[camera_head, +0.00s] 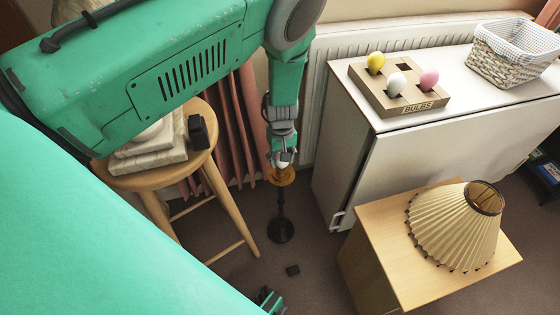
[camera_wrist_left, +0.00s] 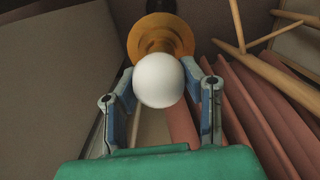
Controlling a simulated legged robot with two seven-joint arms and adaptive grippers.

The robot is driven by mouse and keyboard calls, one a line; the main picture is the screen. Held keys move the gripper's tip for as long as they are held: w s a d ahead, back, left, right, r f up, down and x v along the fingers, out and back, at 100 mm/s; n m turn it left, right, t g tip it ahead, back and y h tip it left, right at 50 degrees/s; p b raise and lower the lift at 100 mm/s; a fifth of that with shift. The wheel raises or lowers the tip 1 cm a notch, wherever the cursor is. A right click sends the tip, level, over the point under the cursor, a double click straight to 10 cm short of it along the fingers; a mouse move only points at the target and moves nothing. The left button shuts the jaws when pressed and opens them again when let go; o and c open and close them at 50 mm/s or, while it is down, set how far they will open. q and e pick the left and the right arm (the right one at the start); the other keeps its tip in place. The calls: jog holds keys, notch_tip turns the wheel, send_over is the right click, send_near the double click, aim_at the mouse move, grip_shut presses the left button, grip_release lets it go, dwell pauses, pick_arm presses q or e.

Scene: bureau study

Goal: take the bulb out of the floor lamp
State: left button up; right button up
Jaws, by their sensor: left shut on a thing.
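The floor lamp (camera_head: 281,228) stands on the carpet between the stool and the white cabinet, without a shade. Its orange-brown top (camera_head: 287,178) holds a white bulb (camera_wrist_left: 160,82). My left gripper (camera_head: 282,160) reaches down from above onto the bulb, with its fingers shut on either side of it. In the left wrist view the bulb sits between the two fingertips (camera_wrist_left: 163,82), still against the orange-brown top (camera_wrist_left: 176,35). In the head view the gripper hides most of the bulb. A small green and dark part (camera_head: 270,300) at the bottom edge seems to be my right gripper, mostly hidden.
A wooden holder marked BULBS (camera_head: 375,99) with yellow, white and pink bulbs sits on the white cabinet (camera_head: 460,140), near a wicker basket (camera_head: 507,69). A pleated lampshade (camera_head: 450,232) rests on a low wooden table (camera_head: 400,287). A round stool (camera_head: 170,178) stands left of the lamp.

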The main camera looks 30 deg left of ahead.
pick_arm(q)
jog(key=shift+d, duration=0.15)
jog(key=shift+c, duration=0.2)
pick_arm(e)
jog(key=shift+d+f, duration=0.15)
jog(key=shift+d, duration=0.15)
pick_arm(q)
jog(key=shift+a+n, duration=0.25)
jog(key=shift+n, duration=0.65)
pick_arm(e)
jog(key=shift+a, duration=0.15)
pick_arm(q)
jog(key=shift+w+n, duration=0.1)
jog(key=shift+n, duration=0.7)
jog(key=shift+n, duration=0.8)
